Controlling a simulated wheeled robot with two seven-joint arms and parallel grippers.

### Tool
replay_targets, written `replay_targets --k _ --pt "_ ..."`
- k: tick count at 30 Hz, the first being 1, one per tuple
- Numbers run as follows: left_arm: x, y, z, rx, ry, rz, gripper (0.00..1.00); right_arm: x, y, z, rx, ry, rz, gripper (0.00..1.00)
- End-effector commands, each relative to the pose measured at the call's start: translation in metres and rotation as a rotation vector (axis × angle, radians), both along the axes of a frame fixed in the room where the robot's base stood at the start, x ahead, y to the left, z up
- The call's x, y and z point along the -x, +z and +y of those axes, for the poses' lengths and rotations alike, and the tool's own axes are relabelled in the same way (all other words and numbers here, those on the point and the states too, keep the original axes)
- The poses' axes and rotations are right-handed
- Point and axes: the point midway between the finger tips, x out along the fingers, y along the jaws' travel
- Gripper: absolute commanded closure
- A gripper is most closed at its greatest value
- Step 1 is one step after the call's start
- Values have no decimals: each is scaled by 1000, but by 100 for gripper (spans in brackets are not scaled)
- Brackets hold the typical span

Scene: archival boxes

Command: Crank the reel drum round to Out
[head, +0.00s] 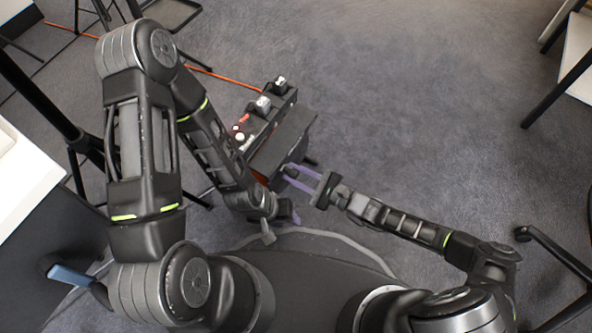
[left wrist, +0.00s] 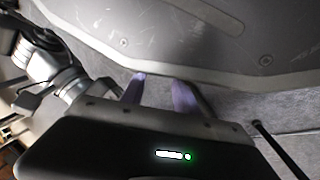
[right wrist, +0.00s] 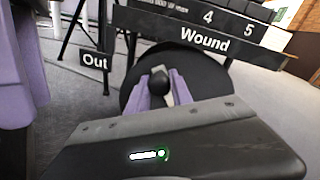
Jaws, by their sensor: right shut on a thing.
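The reel drum (right wrist: 208,76) is a dark round disc under the label board in the right wrist view. A dark rounded crank knob (right wrist: 159,82) stands out in front of it. My right gripper (right wrist: 160,88) is shut on this knob, with a purple finger on either side. In the head view my right gripper (head: 287,175) reaches the front of the dark reel unit (head: 284,142). The "Out" label (right wrist: 95,61) is left of the drum; the "Wound" label (right wrist: 205,40) is above it, to the right. My left gripper (left wrist: 160,88) is open and empty, close to my base.
Small silver, red and white items (head: 240,137) sit along the unit's top. An orange cable (head: 215,74) lies on the carpet behind. A black stand (head: 75,140) and white table (head: 25,180) are at the left. Carpet to the right of the unit is clear.

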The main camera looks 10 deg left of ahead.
Motion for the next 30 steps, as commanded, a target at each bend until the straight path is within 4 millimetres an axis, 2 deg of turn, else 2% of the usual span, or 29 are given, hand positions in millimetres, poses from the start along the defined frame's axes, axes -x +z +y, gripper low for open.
replay_targets --k 8,9,16,25,30 --pt "0 0 0 0 0 0 64 1 -1 0 1 2 0 100" --pt "0 0 0 0 0 0 64 1 -1 0 0 2 1 72" --pt "0 0 0 0 0 0 64 1 -1 0 0 1 1 54" --pt "0 1 0 0 0 0 64 0 0 -1 0 0 1 52" --pt "1 6 0 0 -1 2 64 4 2 -13 1 -2 1 52"
